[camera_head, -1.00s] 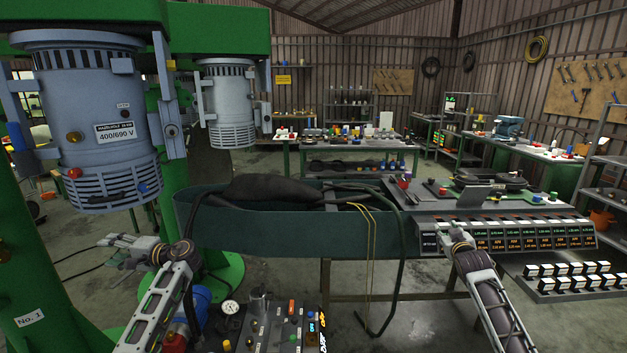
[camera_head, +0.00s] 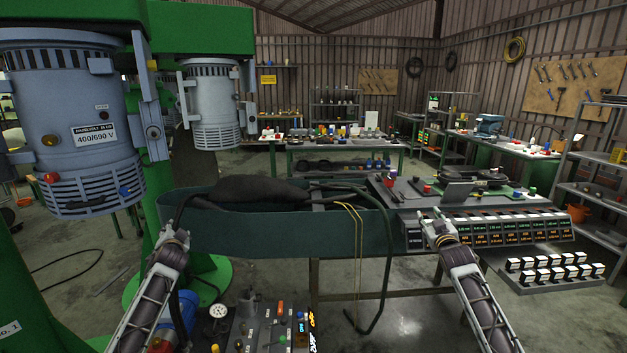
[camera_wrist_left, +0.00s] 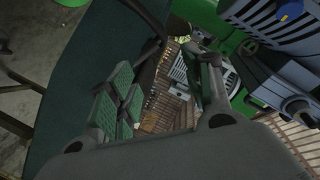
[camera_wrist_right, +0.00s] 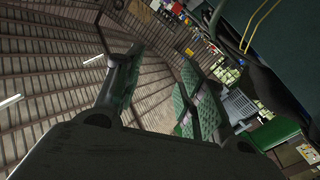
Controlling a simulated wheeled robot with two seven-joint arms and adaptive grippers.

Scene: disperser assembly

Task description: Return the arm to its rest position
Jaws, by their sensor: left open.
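My left gripper (camera_head: 178,236) is at the left, in front of the dark green oval trough (camera_head: 290,236) and beside the green machine column. In the left wrist view its green-padded fingers (camera_wrist_left: 165,95) stand apart with nothing between them. My right gripper (camera_head: 432,222) points up and away in front of the bench with the row of small displays (camera_head: 490,232). In the right wrist view its fingers (camera_wrist_right: 155,95) are apart and empty. Both arms reach forward from the bottom of the head view, raised clear of the floor.
A large grey-blue motor (camera_head: 80,120) hangs at the left, with a smaller one (camera_head: 212,105) behind it. A control panel (camera_head: 265,325) with a gauge stands low between my arms. A dark hose (camera_head: 388,285) loops down from the trough. Open floor lies between panel and bench.

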